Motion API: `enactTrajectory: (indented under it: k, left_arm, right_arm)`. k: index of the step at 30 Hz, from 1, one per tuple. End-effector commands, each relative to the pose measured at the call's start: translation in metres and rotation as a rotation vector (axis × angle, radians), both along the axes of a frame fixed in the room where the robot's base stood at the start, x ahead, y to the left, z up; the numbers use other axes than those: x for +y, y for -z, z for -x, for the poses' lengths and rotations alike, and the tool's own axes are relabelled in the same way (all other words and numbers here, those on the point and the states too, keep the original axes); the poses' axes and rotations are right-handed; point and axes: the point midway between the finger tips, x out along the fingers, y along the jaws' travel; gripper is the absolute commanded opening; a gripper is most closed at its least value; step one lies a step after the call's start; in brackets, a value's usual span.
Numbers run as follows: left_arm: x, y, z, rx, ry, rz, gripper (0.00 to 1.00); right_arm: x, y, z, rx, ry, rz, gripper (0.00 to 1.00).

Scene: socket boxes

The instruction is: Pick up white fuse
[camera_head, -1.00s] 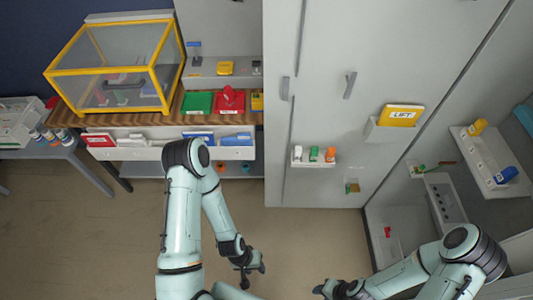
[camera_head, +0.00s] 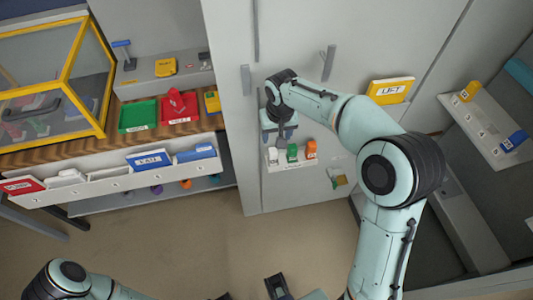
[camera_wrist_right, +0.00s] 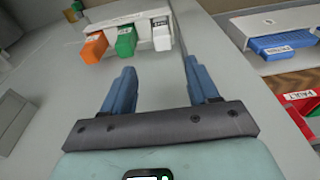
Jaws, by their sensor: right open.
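The white fuse (camera_head: 273,156) stands at the left end of a small white holder (camera_head: 291,166) on the grey cabinet front, beside a green fuse (camera_head: 292,153) and an orange fuse (camera_head: 310,150). In the right wrist view the white fuse (camera_wrist_right: 160,34) is at the right of the row, beyond the fingertips. My right gripper (camera_head: 279,138) is just above the white fuse in the head view. Its two blue fingers (camera_wrist_right: 162,78) are spread and empty, apart from the fuse. Part of my left gripper (camera_head: 277,287) shows at the bottom edge, mostly cut off.
Cabinet handles (camera_head: 328,62) stick out near my right arm. A yellow LIFT sign (camera_head: 390,90) is to the right. Shelves with red (camera_head: 178,108) and green trays (camera_head: 138,116) and a yellow-framed case (camera_head: 75,60) are at left. The floor below is clear.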

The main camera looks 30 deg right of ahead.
Motion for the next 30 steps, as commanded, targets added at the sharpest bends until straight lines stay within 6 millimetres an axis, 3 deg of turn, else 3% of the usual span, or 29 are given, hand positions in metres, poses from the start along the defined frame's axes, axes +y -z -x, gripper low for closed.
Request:
enactTrajectory:
  k: [2, 12, 19, 30]
  left_arm:
    - [0.000, 0.002, 0.000, 0.000, 0.000, 0.000, 0.43]
    - [0.000, 0.007, -0.002, -0.010, -0.003, -0.002, 0.43]
    - [0.000, 0.008, -0.003, -0.013, -0.003, -0.002, 0.43]
    - [0.000, 0.012, -0.004, -0.019, -0.005, -0.003, 0.43]
  right_arm:
    - [-0.002, 0.004, 0.000, 0.001, 0.006, 0.005, 0.60]
    - [-0.004, 0.063, -0.009, 0.004, 0.006, 0.005, 0.60]
    - [-0.003, 0.079, -0.012, 0.002, 0.004, 0.005, 0.60]
    - [0.000, 0.124, -0.020, 0.002, 0.004, 0.004, 0.60]
